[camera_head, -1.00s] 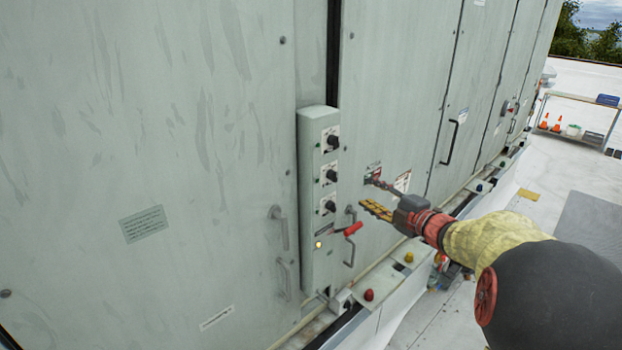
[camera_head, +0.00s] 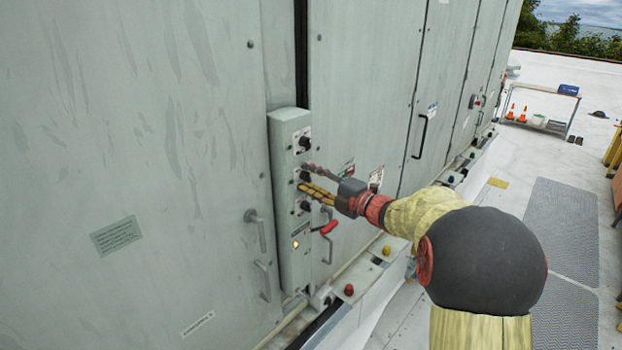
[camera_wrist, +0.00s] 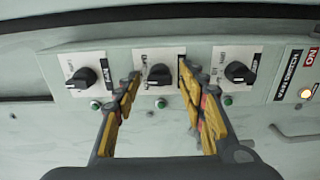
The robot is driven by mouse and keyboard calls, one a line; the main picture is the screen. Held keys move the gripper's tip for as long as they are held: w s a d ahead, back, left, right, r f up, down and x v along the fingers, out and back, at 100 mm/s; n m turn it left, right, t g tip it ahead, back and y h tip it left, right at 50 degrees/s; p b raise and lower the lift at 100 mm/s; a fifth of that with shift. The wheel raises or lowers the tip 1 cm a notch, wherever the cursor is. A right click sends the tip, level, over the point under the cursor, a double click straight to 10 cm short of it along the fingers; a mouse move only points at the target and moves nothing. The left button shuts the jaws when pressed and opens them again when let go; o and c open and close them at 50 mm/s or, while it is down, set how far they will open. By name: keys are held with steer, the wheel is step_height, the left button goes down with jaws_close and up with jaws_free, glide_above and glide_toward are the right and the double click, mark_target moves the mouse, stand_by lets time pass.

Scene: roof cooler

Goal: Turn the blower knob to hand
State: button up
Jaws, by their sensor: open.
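A narrow grey control box (camera_head: 287,240) on the cabinet wall carries three black knobs on white label plates. In the head view the top knob (camera_head: 304,142) and bottom knob (camera_head: 304,206) are clear; the middle one is mostly hidden by my fingers. In the wrist view the knobs stand in a row: left (camera_wrist: 83,77), middle (camera_wrist: 159,75) and right (camera_wrist: 239,72). The plate lettering is too blurred to tell which is the blower knob. My gripper (camera_head: 304,178) is open at the middle knob. In the wrist view its fingers (camera_wrist: 158,84) stand either side of that knob, with gaps visible.
A red-handled lever (camera_head: 328,227) sticks out low on the box, near a lit yellow lamp (camera_head: 295,245). Green lamps (camera_wrist: 160,104) lie below the knobs in the wrist view. Door handles (camera_head: 257,230) flank the box.

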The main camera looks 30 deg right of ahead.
steer(key=shift+c, duration=1.4)
steer(key=c, duration=0.8)
